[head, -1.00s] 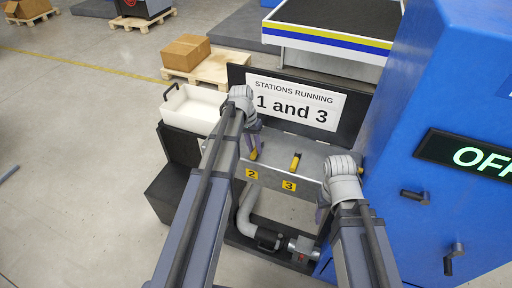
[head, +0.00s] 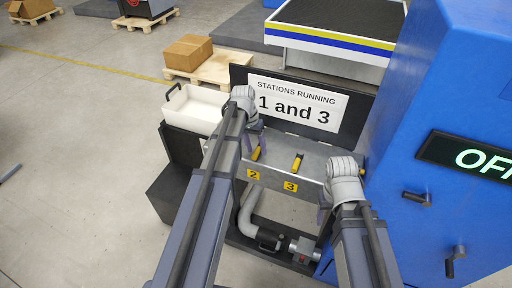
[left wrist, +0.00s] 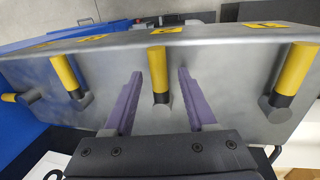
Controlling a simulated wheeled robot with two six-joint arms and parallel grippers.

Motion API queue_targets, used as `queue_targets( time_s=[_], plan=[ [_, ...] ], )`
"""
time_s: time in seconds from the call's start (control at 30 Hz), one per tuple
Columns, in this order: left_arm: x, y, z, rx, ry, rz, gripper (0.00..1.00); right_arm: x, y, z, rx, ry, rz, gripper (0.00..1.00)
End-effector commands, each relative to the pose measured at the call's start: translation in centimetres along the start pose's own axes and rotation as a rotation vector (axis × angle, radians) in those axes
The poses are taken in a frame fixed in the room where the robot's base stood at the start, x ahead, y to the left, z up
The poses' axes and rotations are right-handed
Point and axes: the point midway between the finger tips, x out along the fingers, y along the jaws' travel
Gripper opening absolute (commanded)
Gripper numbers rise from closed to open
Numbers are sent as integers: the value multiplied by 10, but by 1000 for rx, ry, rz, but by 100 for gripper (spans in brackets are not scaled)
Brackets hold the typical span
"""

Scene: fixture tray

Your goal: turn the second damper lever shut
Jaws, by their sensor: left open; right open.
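The second damper lever (head: 256,153), yellow with a black lower part, stands on the grey metal panel (head: 275,152) above the yellow "2" label (head: 253,174). In the left wrist view the same lever (left wrist: 158,72) points straight toward the labelled edge. My left gripper (head: 254,142) is over this lever. In the left wrist view its open purple fingers (left wrist: 160,85) lie one on each side of the lever, with gaps showing; how deep they reach is unclear. My right gripper (head: 322,212) is open, low at the panel's right end, partly hidden by its arm.
Lever three (head: 297,162) stands beside, over its "3" label (head: 290,187). Other levers flank in the left wrist view (left wrist: 66,75), (left wrist: 292,75). A sign (head: 297,103) reads "STATIONS RUNNING 1 and 3". A blue cabinet (head: 425,110) rises at the right. A white bin (head: 195,108) stands left.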

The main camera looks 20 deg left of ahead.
Motion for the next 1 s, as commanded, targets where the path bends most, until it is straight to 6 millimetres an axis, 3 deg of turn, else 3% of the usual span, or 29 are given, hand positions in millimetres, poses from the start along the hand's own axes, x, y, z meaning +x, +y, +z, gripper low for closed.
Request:
queue_targets(
  time_s=[0.27,0.8,1.0],
  plan=[
    [-8,1,0,0,0,0,57,-8,1,0,0,0,0,64],
    [-72,1,0,-1,0,0,57,-70,6,4,9,0,-2,64],
    [-79,0,0,-1,0,0,57,-77,7,5,12,0,-2,64]
  ],
)
